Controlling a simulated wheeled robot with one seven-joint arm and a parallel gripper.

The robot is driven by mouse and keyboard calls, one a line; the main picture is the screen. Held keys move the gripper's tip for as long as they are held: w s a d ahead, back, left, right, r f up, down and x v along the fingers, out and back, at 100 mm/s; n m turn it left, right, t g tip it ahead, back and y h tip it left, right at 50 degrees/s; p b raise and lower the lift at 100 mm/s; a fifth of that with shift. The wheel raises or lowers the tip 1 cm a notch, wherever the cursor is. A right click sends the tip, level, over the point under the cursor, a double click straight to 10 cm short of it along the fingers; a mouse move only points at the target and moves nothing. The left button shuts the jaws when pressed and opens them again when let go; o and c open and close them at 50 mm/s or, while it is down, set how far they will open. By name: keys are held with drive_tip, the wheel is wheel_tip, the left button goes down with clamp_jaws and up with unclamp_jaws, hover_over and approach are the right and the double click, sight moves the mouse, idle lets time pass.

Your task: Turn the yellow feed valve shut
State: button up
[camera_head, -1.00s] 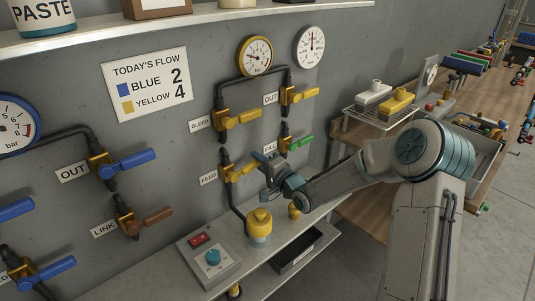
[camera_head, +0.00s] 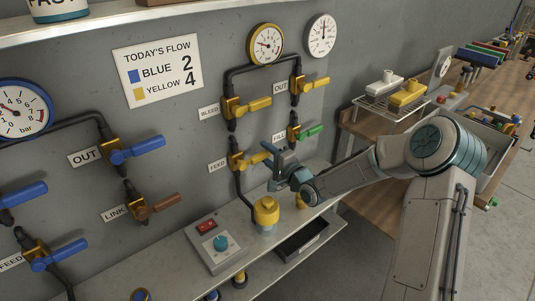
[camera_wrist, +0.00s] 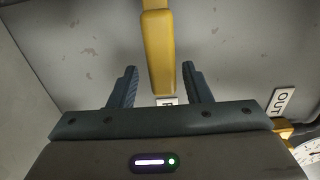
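The yellow feed valve (camera_head: 236,160) is on the grey wall beside the FEED label (camera_head: 217,166). Its yellow handle (camera_head: 256,159) points right and slightly up. My gripper (camera_head: 275,162) is at the handle's free end. In the wrist view the yellow handle (camera_wrist: 158,50) comes down from the top, with its end between the two fingers of my gripper (camera_wrist: 158,88). The fingers are open, with a visible gap on each side of the handle. A small label behind the handle's end is mostly hidden.
The green-handled FILL valve (camera_head: 308,131) is just above and right of my gripper. The yellow BLEED valve handle (camera_head: 252,106) is above. A yellow-capped fitting (camera_head: 266,212) and a control box (camera_head: 215,243) stand on the ledge below.

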drive_tip(key=shift+r, duration=0.1)
drive_tip(key=v, duration=1.4)
drive_tip(key=shift+w, duration=0.15)
